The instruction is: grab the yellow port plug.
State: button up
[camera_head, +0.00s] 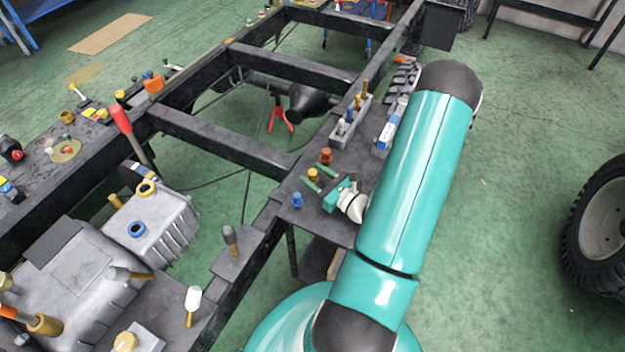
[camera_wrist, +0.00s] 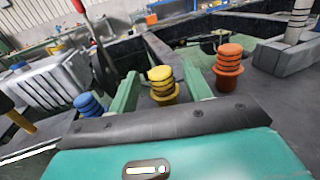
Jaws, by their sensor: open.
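The yellow port plug (camera_wrist: 161,83) stands upright on the dark plate, between the two green fingers of my gripper (camera_wrist: 160,72) in the wrist view. The fingers are apart, with a visible gap on each side of the plug. In the head view the yellow plug (camera_head: 313,175) also shows between the fingers of my gripper (camera_head: 311,179). A blue plug (camera_wrist: 88,104) stands to the left of the fingers and an orange plug (camera_wrist: 229,68) to the right. The lower part of the yellow plug is close to the gripper's dark front edge.
A grey rack of tools (camera_head: 350,124) stands farther along the same plate. A grey metal housing (camera_head: 150,228) with blue and yellow rings lies left. The black chassis beams (camera_head: 225,140) surround open gaps.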

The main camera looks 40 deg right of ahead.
aim_at(309, 170)
jog(key=w, duration=0.3)
jog(key=shift+w, duration=0.25)
jog(key=c, duration=1.1)
jog(key=shift+o, duration=0.2)
jog(key=shift+r, duration=0.15)
